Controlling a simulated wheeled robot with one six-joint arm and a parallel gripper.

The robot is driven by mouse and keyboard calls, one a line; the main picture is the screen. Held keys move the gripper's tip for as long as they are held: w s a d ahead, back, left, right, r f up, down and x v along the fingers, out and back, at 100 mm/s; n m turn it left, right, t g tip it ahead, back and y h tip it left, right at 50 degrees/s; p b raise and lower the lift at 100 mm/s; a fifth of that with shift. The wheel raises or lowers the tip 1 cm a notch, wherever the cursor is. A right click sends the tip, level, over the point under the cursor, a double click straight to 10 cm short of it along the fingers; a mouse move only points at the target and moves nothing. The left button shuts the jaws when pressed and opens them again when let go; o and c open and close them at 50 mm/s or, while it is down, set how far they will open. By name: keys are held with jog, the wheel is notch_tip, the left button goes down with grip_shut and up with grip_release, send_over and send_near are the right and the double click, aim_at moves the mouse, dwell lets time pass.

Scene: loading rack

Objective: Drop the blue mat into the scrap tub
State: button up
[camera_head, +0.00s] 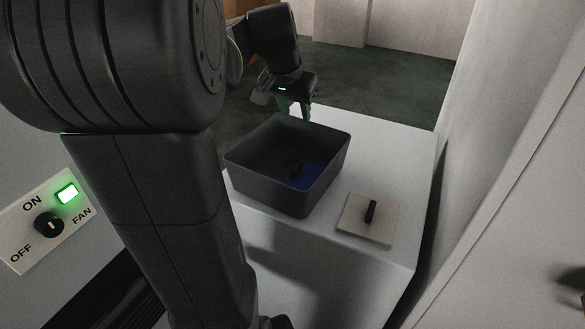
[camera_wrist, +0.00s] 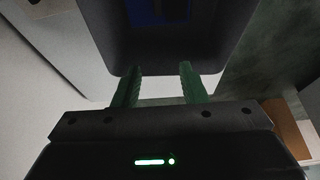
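The scrap tub (camera_head: 262,187) is a dark grey open box standing on a white block. The blue mat (camera_head: 305,176) lies inside it, toward the right of the floor, with a dark raised piece, perhaps its handle, at its left; part of the mat is hidden by the tub wall. The wrist view shows a bit of the blue mat (camera_wrist: 160,10) at the top edge, inside the tub (camera_wrist: 185,45). My gripper (camera_head: 294,112) is at the tub's far rim, its green fingers pointing down. In the wrist view my gripper (camera_wrist: 160,70) has its fingers apart with nothing between them.
A beige square mat (camera_head: 360,226) with a black handle lies on the white block (camera_head: 400,150), right of the tub. A fan switch panel (camera_head: 48,222) with a lit green lamp is at the left. A pale wall (camera_head: 475,110) stands close on the right.

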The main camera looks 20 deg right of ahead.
jog(key=v, duration=1.2)
jog(key=shift+s+r, duration=0.15)
jog(key=shift+r, duration=0.15)
jog(key=x, duration=1.4)
jog(key=shift+a+r+p, duration=0.1)
jog(key=shift+r+p, duration=1.4)
jog(key=shift+r, duration=0.5)
